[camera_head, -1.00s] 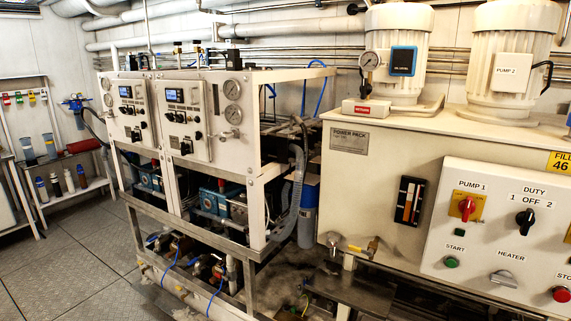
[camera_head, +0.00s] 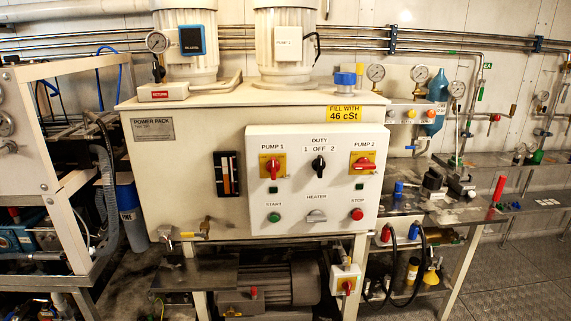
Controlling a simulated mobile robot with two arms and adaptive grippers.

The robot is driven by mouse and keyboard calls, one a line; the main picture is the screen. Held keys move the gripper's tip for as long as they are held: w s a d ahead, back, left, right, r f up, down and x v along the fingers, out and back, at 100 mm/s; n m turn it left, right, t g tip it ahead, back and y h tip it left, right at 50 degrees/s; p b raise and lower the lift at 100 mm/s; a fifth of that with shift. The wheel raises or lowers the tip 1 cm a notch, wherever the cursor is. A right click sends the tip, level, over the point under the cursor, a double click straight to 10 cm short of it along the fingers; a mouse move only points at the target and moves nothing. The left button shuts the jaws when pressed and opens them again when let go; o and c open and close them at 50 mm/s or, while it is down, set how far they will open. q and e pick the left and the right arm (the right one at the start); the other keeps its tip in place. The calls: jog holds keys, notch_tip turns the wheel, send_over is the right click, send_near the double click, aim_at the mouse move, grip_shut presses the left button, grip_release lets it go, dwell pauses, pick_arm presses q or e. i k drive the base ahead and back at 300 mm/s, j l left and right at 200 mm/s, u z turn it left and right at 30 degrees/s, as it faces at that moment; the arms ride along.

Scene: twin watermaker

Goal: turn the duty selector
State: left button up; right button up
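The duty selector (camera_head: 318,164) is a black rotary knob on the white control panel (camera_head: 340,211) of the power pack. It sits under the label "DUTY 1 OFF 2", and its handle looks about upright, toward OFF. The red pump 1 switch (camera_head: 272,168) is to its left and the red pump 2 switch (camera_head: 363,163) to its right, both on yellow plates. Below are the green start button (camera_head: 274,217), the grey heater knob (camera_head: 317,216) and the red stop button (camera_head: 357,214). Neither of my grippers is in view.
The power pack cabinet (camera_head: 184,185) carries two white motors on top. A shelf with a motor (camera_head: 270,284) and a red-handled switch box (camera_head: 346,284) is below. A bench (camera_head: 410,207) with bottles and gauges stands at right. Open floor (camera_head: 520,270) lies at the right front.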

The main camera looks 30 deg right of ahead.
aim_at(319, 165)
jog(key=z, duration=1.2)
